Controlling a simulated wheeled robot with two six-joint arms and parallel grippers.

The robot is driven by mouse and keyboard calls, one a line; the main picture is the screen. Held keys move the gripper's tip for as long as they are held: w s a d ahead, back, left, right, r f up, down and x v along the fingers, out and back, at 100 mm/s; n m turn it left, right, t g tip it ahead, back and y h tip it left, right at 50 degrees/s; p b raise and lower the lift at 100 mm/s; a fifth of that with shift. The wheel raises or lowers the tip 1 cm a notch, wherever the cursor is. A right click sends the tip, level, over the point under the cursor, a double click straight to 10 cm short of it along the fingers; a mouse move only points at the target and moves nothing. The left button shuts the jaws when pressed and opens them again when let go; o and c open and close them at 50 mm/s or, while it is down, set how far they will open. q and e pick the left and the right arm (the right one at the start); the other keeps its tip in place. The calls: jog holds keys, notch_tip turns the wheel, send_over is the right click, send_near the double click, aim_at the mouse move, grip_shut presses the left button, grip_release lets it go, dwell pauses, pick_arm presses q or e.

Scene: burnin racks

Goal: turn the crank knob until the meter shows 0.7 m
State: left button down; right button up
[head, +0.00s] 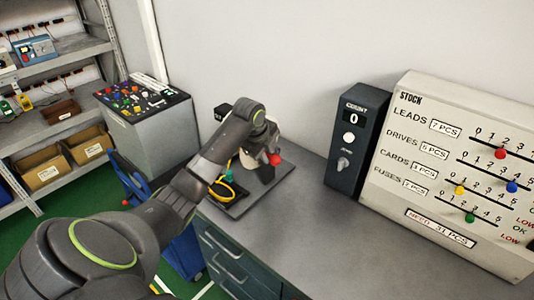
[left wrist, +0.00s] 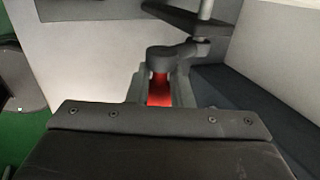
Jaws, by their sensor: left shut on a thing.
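The red crank knob (head: 276,159) shows at the end of my left arm in the head view. My left gripper (head: 268,153) is shut on it. In the left wrist view the red knob (left wrist: 159,92) sits between the two fingers, mostly hidden by them. The crank's body is largely hidden behind my arm. A small black box (head: 221,112), which looks like the meter, shows behind my arm; its digits are too small to read. My right gripper is not in view.
The crank device stands on a grey plate (head: 240,209) on the bench, with a yellow-and-black cable loop (head: 222,191). A dark counter box (head: 355,140) reading 0 and a white stock board (head: 450,170) stand at right. The bench front (head: 310,230) is clear.

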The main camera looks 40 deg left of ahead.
pick_arm(q)
jog(key=shift+s+d+f, duration=0.1)
jog(key=shift+s+f, duration=0.15)
jog(key=shift+f, duration=0.45)
jog(key=shift+s+f, duration=0.2)
jog(key=shift+f, duration=0.5)
jog(key=c, duration=1.6)
grip_release()
jog(key=o, duration=0.4)
jog(key=shift+w+r, duration=0.1)
jog(key=shift+w, duration=0.05)
jog(key=shift+d+r, duration=0.1)
jog(key=shift+r, duration=0.05)
jog(key=b+v, duration=0.3)
jog(key=v, duration=1.4)
jog(key=shift+r, duration=0.3)
